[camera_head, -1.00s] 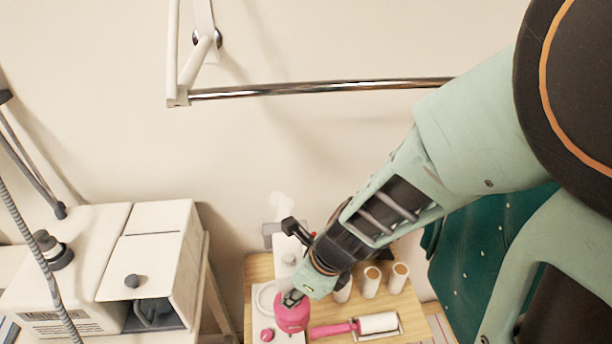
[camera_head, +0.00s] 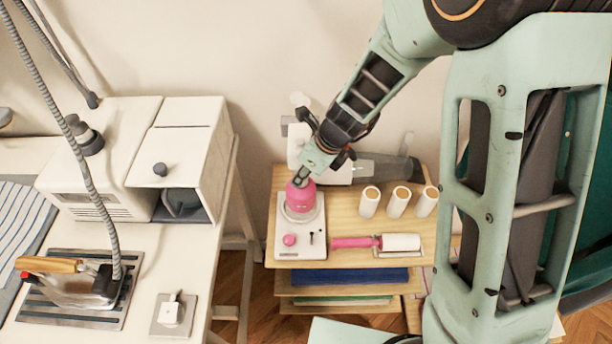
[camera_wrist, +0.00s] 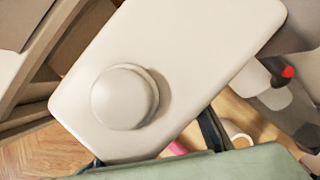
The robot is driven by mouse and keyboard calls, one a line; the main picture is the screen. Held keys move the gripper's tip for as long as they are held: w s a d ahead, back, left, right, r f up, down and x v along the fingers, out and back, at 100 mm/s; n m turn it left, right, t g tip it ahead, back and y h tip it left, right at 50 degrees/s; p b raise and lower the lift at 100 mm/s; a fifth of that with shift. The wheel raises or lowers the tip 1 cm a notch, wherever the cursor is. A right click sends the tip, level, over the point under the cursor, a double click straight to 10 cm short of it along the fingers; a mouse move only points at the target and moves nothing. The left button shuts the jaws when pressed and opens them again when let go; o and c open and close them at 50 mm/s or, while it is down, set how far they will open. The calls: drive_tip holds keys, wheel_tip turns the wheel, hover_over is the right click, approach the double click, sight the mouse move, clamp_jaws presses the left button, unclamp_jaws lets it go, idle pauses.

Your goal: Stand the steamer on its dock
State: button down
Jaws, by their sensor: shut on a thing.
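The pink steamer (camera_head: 299,197) is upright in the head view, with its base at the ring of the white dock (camera_head: 283,222). I cannot tell from this angle whether it rests fully in the ring. The dock has a pink knob at its front and stands on the wooden shelf's left side. My gripper (camera_head: 301,179) is shut on the top of the steamer, coming down from the upper right. In the wrist view a white rounded slab (camera_wrist: 205,50) with a round knob hides the gripper's fingertips; whether it is part of the steamer is unclear.
On the wooden shelf (camera_head: 345,215) are several cream rolls (camera_head: 397,203) and a pink-handled lint roller (camera_head: 395,242), right of the dock. A grey object (camera_head: 385,168) lies behind the rolls. The white table with an iron (camera_head: 85,290) stands left, across a gap.

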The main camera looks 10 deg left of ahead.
drive_tip(key=shift+w+a+f+b, duration=0.15)
drive_tip(key=shift+w+f+b, duration=0.1)
drive_tip(key=shift+f+b, duration=0.3)
drive_tip(key=shift+w+a+f+b, duration=0.1)
drive_tip(key=shift+w+f+b, duration=0.1)
drive_tip(key=shift+f+b, duration=1)
drive_tip(key=shift+f, duration=0.1)
drive_tip(key=shift+f, duration=0.15)
drive_tip(key=c, duration=1.5)
unclamp_jaws()
drive_tip(key=shift+s+d, duration=0.1)
drive_tip(key=shift+s, duration=0.05)
drive_tip(key=shift+c, duration=0.2)
drive_tip(key=shift+r, duration=0.35)
drive_tip(key=p+v, duration=0.3)
drive_tip(key=v, duration=0.8)
drive_tip(key=shift+r, duration=0.25)
